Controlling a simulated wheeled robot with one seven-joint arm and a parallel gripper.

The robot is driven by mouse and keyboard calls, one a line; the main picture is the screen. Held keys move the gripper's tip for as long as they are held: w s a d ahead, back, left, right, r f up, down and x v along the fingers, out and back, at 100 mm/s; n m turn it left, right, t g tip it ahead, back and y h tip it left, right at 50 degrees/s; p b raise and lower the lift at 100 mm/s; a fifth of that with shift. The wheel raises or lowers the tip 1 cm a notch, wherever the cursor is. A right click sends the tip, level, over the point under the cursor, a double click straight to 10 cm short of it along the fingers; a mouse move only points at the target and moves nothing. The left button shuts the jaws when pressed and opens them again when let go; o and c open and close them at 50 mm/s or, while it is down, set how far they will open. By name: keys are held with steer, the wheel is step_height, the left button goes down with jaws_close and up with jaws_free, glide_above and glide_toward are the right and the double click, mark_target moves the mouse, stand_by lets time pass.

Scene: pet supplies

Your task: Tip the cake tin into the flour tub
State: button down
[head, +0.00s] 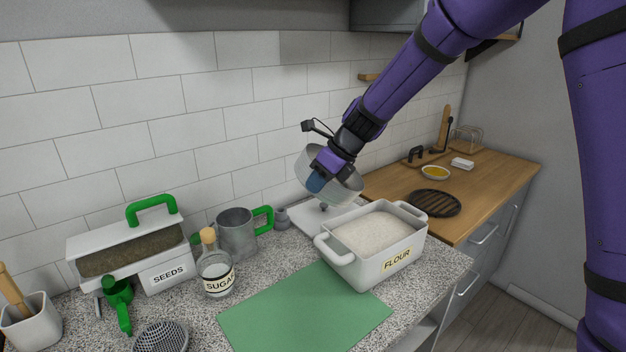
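The cake tin (347,190) is a round grey metal tin. It hangs tilted in the air behind and to the left of the flour tub (388,262). My gripper (317,183) reaches over it from the upper right and appears shut on its wall; the fingertips are partly hidden. The tin's contents cannot be made out. The flour tub is a white, two-handled rectangular tub labelled FLOUR, filled with pale flour. It stands upright on the speckled counter.
A white flat stand (312,222) lies below the tin. A metal mug (237,235) with a green handle, a SUGAR bottle (215,268) and a SEEDS box (168,275) stand left. A green mat (300,312) lies bare in front. A wooden counter (480,190) is at right.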

mark_target(348, 192)
steer(key=shift+d+f+y, duration=0.35)
steer(key=shift+f+y, duration=0.1)
steer(key=shift+y, duration=0.15)
steer(key=shift+s+d+f+t+y, duration=0.15)
steer(key=shift+d+f+y, duration=0.1)
steer(key=shift+y, duration=0.25)
steer(key=shift+w+d+f+t+y, duration=0.15)
steer(key=shift+d+y, duration=0.1)
steer(key=shift+y, duration=0.25)
steer(key=shift+s+d+y, duration=0.15)
steer(key=shift+d+y, duration=0.35)
steer(key=shift+y, duration=0.15)
steer(key=shift+s+d+y, duration=0.15)
steer(key=shift+d+y, duration=0.3)
steer(key=shift+y, duration=0.2)
steer(key=shift+s+d+f+t+y, duration=0.1)
steer(key=shift+d+t+y, duration=0.15)
steer(key=shift+d+y, duration=0.5)
steer(key=shift+s+d+f+t+y, duration=0.1)
steer(key=shift+d+t+y, duration=0.15)
steer(key=shift+d+y, duration=0.45)
steer(key=shift+s+d+y, duration=0.1)
steer(key=shift+d+y, duration=0.4)
steer(key=shift+y, duration=0.15)
steer(key=shift+s+d+r+t+y, duration=0.15)
steer(key=shift+d+r+t+y, duration=0.05)
steer(key=shift+d+y, duration=0.55)
steer(key=shift+s+d+r+t+y, duration=0.1)
steer(key=shift+d+r+t+y, duration=0.1)
steer(key=shift+d+y, duration=0.5)
